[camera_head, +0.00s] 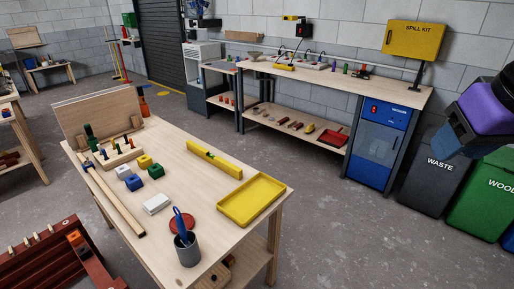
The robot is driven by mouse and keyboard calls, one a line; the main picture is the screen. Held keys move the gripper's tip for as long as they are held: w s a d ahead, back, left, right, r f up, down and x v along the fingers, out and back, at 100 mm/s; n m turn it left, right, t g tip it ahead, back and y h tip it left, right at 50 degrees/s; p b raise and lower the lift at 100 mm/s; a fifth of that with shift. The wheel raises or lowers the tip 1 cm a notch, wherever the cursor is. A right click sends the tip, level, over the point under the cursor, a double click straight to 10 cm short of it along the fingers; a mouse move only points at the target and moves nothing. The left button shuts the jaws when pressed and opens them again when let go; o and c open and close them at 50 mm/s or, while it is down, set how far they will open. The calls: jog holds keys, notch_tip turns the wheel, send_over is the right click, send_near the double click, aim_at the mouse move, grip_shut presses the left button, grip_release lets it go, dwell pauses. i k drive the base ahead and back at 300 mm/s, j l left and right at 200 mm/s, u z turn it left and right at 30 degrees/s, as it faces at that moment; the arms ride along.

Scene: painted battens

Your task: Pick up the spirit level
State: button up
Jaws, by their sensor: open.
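The spirit level (214,160) is a yellow bar with a green vial near its middle. It lies on the light wooden table (178,133), behind the yellow tray and slanting down to the right. My gripper (456,140) is at the right edge of the head view, black below a purple arm part. It is open and far to the right of the spirit level, not touching it. Its fingers show only in part.
On the table are a yellow tray (251,200), a grey cup (187,249) with a blue-handled tool, a red disc (182,222), a white block (157,204), several coloured blocks and a long batten (115,199). Wooden boards (98,115) stand at the back left.

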aim_at(221, 163)
jog(key=i+l+z, duration=0.65)
jog(key=i+z, duration=0.15)
jog(key=i+l+z, duration=0.15)
jog(key=i+z, duration=0.25)
jog(key=i+u, duration=0.25)
jog(key=i, duration=0.2)
jog(key=i+l+u, duration=0.25)
jog(key=i, duration=0.15)
jog(key=i+u, duration=0.15)
jog(key=u, duration=0.3)
jog(key=i+u, duration=0.15)
jog(key=u, duration=0.3)
jog(key=i+u, duration=0.2)
jog(key=u, duration=0.3)
jog(key=i+l+u, duration=0.1)
jog(key=u, duration=0.35)
jog(key=i+u, duration=0.25)
jog(key=u, duration=0.25)
jog(key=i+l+u, duration=0.15)
jog(key=u, duration=0.35)
jog(key=i+l+u, duration=0.2)
jog(key=u, duration=0.3)
jog(key=i+l, duration=0.05)
jog(key=i, duration=0.05)
